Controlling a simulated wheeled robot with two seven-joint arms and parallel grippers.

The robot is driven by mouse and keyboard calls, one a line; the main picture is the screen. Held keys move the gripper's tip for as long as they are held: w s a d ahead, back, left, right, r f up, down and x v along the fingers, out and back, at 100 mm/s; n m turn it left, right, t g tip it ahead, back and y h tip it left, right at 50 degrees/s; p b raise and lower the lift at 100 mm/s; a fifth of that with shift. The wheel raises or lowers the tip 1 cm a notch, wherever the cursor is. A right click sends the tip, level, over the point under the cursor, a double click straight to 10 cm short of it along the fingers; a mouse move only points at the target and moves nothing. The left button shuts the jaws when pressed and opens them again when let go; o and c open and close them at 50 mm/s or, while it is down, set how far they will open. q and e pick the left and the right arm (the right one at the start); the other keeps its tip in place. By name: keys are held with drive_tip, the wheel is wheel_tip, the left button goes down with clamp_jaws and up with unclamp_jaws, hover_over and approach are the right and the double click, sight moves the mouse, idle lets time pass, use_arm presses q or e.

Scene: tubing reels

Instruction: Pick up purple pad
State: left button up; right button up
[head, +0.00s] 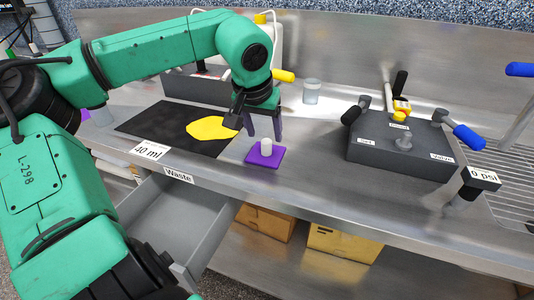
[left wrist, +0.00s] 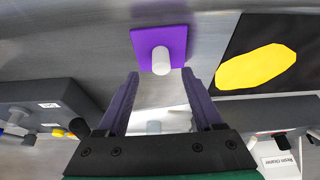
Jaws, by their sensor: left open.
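The purple pad (head: 265,156) is a flat square lying on the metal counter near its front edge, with a white upright cylinder (head: 266,145) standing on it. The pad also shows in the left wrist view (left wrist: 146,38), with the cylinder (left wrist: 160,60) on it. My left gripper (head: 264,134) is open and empty, just above and behind the pad in the head view. In the left wrist view its two purple fingers (left wrist: 160,82) are spread apart, with the cylinder just beyond the gap between their tips. My right gripper is not in view.
A black mat (head: 150,125) with a yellow patch (head: 212,128) lies left of the pad. A dark valve box (head: 400,155) with blue and black handles stands to the right. A clear jar (head: 311,92) stands behind. An open drawer (head: 175,215) labelled Waste juts out below.

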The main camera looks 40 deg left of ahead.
sight(266, 141)
use_arm(q)
drive_tip(key=x, duration=0.6)
drive_tip(key=shift+w+a+r+p, duration=0.15)
drive_tip(key=shift+p, duration=0.15)
drive_tip(key=shift+r, duration=0.1)
clamp_jaws()
drive_tip(key=shift+r, duration=0.15)
